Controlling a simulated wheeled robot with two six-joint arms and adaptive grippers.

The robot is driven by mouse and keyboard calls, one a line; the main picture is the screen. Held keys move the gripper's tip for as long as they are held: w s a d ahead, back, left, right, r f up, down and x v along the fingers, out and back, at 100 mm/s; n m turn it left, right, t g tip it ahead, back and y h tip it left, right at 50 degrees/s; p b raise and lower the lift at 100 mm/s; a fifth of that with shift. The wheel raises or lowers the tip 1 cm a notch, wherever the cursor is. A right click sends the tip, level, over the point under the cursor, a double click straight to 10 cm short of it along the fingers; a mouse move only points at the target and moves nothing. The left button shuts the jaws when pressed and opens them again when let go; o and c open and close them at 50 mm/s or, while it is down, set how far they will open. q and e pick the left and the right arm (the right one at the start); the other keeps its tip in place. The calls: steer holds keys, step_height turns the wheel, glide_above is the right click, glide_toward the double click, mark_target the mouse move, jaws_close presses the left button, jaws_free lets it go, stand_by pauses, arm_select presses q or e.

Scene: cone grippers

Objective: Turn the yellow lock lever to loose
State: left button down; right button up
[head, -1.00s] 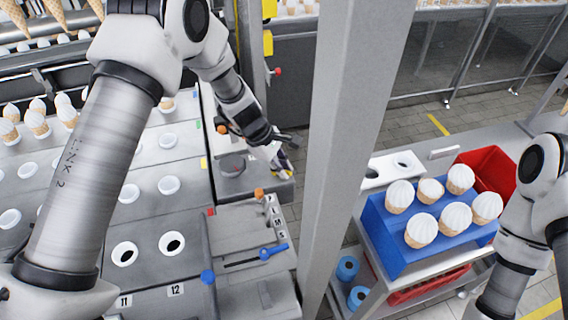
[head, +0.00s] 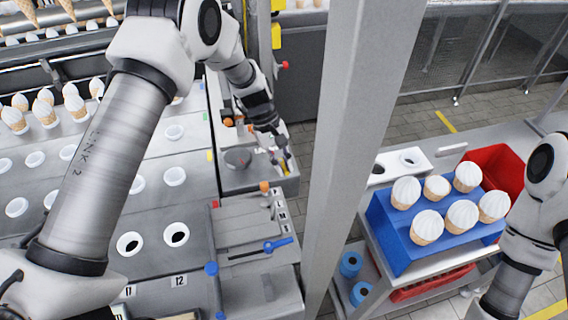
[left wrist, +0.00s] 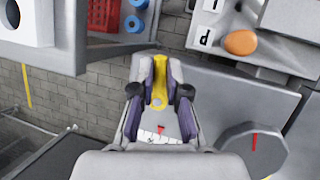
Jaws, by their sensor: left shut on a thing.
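The yellow lock lever (left wrist: 158,82) shows in the left wrist view between the two fingers of my left gripper (left wrist: 159,95), which is shut on it. A round yellow pivot and a white scale with a red pointer (left wrist: 161,127) lie just below it in that view. In the head view my left gripper (head: 278,155) reaches down at the right end of the grey machine top, and a bit of the yellow lever (head: 286,166) shows beside the fingers. The fingers partly hide the lever and the scale. My right arm shows at the right edge, its gripper out of view.
A round grey knob (head: 237,158) sits left of the lever. A blue slide lever (head: 268,247) and an orange knob (head: 264,187) are nearer. A grey post (head: 348,140) stands close on the right. A blue rack (head: 398,245) with several filled cones stands beyond it.

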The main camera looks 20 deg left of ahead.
arm_select(q)
steer(key=shift+s+f, duration=0.15)
steer(key=c, duration=1.2)
jaws_free()
steer(key=shift+r, duration=0.25)
steer(key=v, duration=1.1)
steer(key=shift+w+a+r, duration=0.15)
steer(key=shift+w+r, duration=0.1)
